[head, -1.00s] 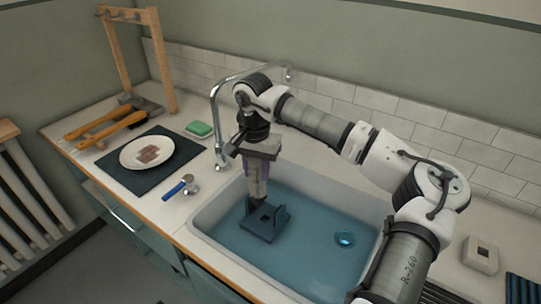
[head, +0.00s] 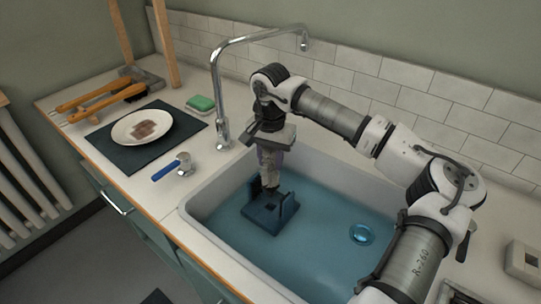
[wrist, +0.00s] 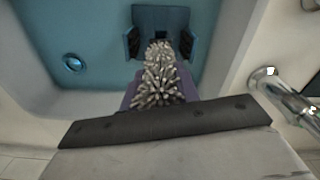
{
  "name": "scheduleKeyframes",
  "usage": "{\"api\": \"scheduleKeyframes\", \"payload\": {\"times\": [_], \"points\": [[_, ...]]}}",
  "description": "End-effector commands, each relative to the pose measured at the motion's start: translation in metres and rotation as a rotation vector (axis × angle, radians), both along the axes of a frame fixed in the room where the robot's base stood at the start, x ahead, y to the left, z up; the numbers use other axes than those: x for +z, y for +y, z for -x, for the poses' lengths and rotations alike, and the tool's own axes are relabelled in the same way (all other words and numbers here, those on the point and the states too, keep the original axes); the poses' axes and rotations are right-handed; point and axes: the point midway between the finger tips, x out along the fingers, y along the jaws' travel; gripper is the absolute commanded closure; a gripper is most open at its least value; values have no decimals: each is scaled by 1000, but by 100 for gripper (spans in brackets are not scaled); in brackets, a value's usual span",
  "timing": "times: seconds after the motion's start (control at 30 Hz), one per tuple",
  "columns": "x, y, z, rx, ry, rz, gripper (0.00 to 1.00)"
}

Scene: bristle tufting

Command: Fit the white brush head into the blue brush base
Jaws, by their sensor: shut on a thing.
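The white brush head (head: 271,178) is a pale, greyish bristled piece, held bristles down in my gripper (head: 270,160). In the wrist view, its bristles (wrist: 160,78) stick out between my purplish fingers (wrist: 158,97). The blue brush base (head: 262,217) sits in the sink, a dark blue block with upright side walls. My gripper is over its back part. In the wrist view, the base (wrist: 160,18) shows just beyond the bristle tips, with a wall on either side of them. I cannot tell whether brush head and base touch.
The blue-bottomed sink (head: 325,262) has a round drain (head: 361,234) at right. The tap (head: 217,95) stands close to my wrist on the left. A plate (head: 128,135) on a dark mat, a green sponge (head: 200,104) and a blue-handled tool (head: 172,168) lie on the left counter.

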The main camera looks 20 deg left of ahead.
Motion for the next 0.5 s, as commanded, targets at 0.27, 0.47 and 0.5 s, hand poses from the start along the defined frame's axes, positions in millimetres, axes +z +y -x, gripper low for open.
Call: {"api": "scheduleKeyframes", "payload": {"times": [0.27, 0.47, 0.5], "points": [[-28, 0, 0, 0, 0, 0, 92], [-47, 0, 0, 0, -1, 1, 92], [-50, 0, 0, 0, -1, 0, 92]]}}
